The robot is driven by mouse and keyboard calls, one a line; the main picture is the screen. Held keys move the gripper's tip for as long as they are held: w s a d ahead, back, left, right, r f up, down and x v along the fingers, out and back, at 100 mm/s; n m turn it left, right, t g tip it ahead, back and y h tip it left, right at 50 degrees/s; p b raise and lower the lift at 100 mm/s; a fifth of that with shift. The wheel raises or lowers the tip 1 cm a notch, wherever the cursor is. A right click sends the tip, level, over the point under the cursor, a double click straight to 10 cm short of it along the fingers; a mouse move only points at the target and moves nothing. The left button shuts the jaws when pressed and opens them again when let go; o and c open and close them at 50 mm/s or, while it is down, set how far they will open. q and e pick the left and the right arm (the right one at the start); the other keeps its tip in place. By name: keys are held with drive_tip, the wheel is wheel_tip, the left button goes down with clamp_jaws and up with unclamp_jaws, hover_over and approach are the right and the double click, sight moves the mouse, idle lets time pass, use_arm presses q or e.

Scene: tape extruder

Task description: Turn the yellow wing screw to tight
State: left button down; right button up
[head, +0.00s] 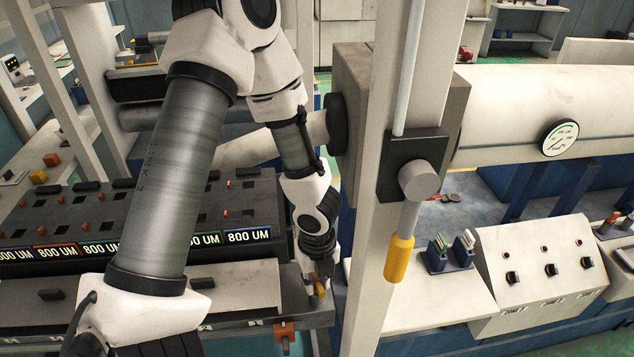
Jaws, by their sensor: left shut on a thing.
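My left gripper (316,278) reaches down to the right end of the black die bench, beside the pale upright post. It is shut on the yellow wing screw (320,289), which shows only as a small yellow piece at the fingertips. The fingers and wrist cover much of the screw, so how far it is turned cannot be told. My right gripper is not in view.
The pale post (375,200) stands close to the right of my left gripper and carries a lever with a yellow handle (399,259). An orange knob (285,334) sits lower on the bench front. The black bench (240,200) bears "800 UM" labels. A control box (540,265) stands right.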

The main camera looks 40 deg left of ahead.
sight(317, 280)
use_arm(q)
drive_tip(key=shift+m+p, duration=0.3)
drive_tip(key=shift+m, duration=0.9)
drive_tip(key=shift+f, duration=0.1)
drive_tip(key=c, duration=1)
unclamp_jaws()
wheel_tip(317, 280, up, 12)
